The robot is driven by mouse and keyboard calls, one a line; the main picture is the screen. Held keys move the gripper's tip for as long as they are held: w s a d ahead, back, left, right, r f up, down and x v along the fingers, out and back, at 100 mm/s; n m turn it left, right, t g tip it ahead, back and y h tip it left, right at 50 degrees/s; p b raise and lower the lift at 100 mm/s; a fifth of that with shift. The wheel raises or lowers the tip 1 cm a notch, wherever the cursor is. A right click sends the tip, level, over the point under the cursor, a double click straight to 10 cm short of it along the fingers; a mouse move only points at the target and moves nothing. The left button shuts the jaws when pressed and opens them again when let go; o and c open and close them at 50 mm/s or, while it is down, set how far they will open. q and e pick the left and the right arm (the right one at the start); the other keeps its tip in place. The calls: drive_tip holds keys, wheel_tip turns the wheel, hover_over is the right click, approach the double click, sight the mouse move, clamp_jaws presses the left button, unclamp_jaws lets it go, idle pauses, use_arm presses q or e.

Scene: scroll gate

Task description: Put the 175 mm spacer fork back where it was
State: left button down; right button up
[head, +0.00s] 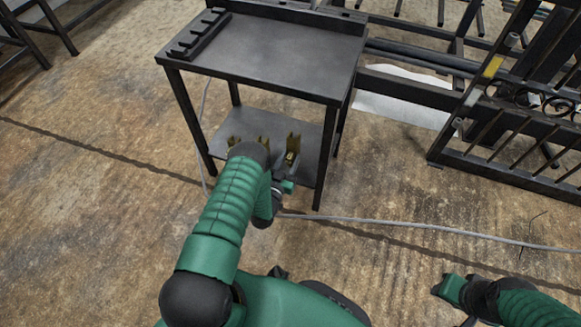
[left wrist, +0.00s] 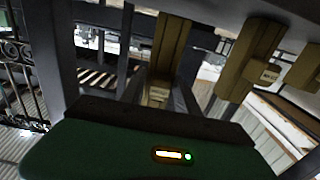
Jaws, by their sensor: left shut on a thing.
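A brass-coloured spacer fork (head: 292,149) stands at the right end of the lower shelf area of the dark metal table. My left gripper (head: 287,172) is shut on it. In the left wrist view this fork (left wrist: 170,45) rises between my two fingers, with a small label too blurred to read. Two more brass-coloured forks, one in the middle (head: 263,143) and one at the left (head: 234,141), stand beside it, partly hidden by my left arm. I cannot tell whether the held fork touches the shelf. My right gripper (head: 448,291) is low at the right, apart from the table; its fingers are unclear.
The table top (head: 270,50) is mostly bare, with a dark notched rack (head: 200,35) at its left edge. Table legs frame the lower shelf (head: 285,122). A dark metal gate (head: 520,110) stands at the right. A grey cable (head: 420,228) crosses the floor.

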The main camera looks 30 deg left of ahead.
use_arm(q)
wheel_tip(320, 180, down, 3)
drive_tip(key=shift+a+b, duration=0.1)
drive_tip(key=shift+b, duration=0.65)
drive_tip(key=shift+r, duration=0.2)
drive_tip(key=c, duration=0.9)
unclamp_jaws()
drive_tip(key=shift+s+p, duration=0.15)
drive_tip(key=shift+p, duration=0.15)
drive_tip(key=p+v, duration=0.6)
drive_tip(key=v, duration=0.6)
